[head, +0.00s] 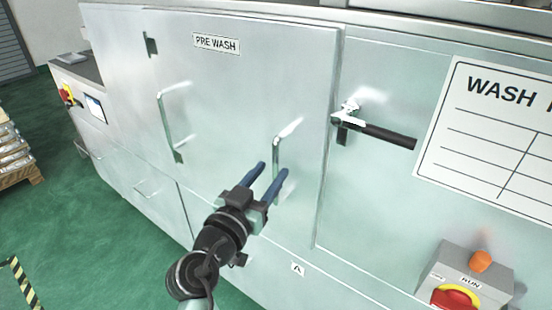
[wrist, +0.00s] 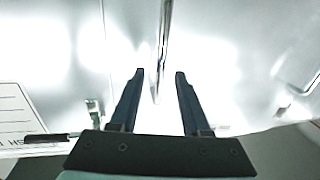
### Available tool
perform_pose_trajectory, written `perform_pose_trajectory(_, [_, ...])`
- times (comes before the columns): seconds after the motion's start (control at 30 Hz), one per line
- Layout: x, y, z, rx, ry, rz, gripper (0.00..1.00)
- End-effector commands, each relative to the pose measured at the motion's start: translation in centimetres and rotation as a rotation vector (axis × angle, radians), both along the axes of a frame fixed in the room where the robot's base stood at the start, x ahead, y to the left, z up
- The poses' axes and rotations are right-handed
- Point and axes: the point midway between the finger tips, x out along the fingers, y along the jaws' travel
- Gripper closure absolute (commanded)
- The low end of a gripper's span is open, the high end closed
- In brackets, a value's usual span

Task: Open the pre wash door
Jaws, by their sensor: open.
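The pre wash door (head: 235,110) is a pale metal panel labelled PRE WASH, sitting flush in the machine front. An upright bar handle (head: 276,155) is near its right side, and a second bar handle (head: 163,118) is to the left. A latch with a black lever (head: 385,133) is beside the door's right edge, the lever pointing right. My gripper (head: 272,168) is open and empty at the right handle's lower end. In the wrist view, that handle (wrist: 164,45) lies between the two fingertips (wrist: 160,72) in the picture; its depth and any contact are unclear.
A control box (head: 465,282) with a red and yellow switch juts out at the lower right. A white wash chart (head: 495,130) is right of the lever. Green floor (head: 80,215) is open at the left, with a loaded pallet (head: 18,175) at the far left.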

Motion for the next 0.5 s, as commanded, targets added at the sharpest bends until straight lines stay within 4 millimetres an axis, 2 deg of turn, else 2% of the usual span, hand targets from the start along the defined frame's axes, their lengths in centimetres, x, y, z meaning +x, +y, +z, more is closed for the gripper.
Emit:
perform_pose_trajectory(0.2, [2.5, -1.2, 0.1, 0.0, -0.001, -0.001, 0.53])
perform_pose_trajectory(0.5, [3.3, -1.6, 0.0, 0.0, 0.0, 0.0, 0.53])
